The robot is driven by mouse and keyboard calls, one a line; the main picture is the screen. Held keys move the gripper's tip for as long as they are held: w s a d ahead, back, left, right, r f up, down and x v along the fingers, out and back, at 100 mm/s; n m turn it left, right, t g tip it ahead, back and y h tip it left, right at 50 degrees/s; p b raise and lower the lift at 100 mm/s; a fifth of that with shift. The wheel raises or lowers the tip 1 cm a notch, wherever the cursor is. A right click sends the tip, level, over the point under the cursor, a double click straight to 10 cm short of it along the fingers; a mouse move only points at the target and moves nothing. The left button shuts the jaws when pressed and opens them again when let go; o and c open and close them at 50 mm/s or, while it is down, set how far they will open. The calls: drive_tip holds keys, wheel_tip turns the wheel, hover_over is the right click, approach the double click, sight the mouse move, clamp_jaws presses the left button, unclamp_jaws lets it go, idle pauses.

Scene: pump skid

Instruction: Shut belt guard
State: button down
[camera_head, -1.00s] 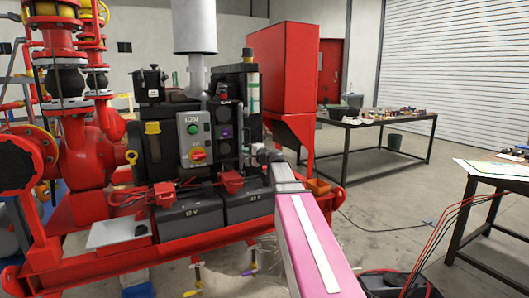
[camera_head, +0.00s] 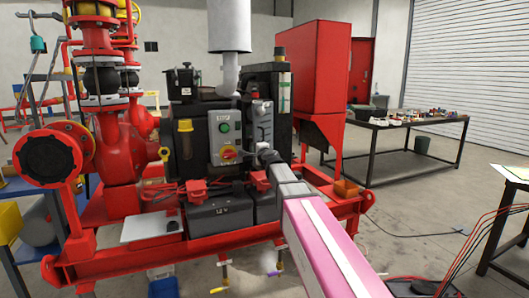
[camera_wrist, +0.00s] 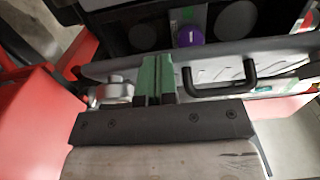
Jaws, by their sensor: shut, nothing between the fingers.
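The belt guard (camera_wrist: 222,68) is a grey panel seen almost edge-on in the wrist view, with a black handle (camera_wrist: 246,72) on its near face. It stands out from the dark recess behind it, where a purple hub (camera_wrist: 190,36) and round pulleys show. My gripper (camera_wrist: 156,62) has green fingers, shut and empty, just left of the handle. The fingertips overlap the panel in the picture; I cannot tell whether they touch it. In the head view a grey upright shape (camera_head: 263,122), likely the guard, stands in front of the engine at my arm's end.
A control box (camera_head: 223,137) with a green button and a red-yellow switch is left of the guard. Black batteries (camera_head: 221,214) sit below on the red skid frame (camera_head: 150,253). A tall red cabinet (camera_head: 312,70) stands behind right.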

sight(243, 144)
drive_tip(key=shift+w+a, duration=1.25)
drive_tip(key=shift+w, duration=0.25)
drive_tip(key=shift+w+a, duration=1.25)
drive_tip(key=shift+w, duration=0.25)
drive_tip(key=shift+w, duration=0.1)
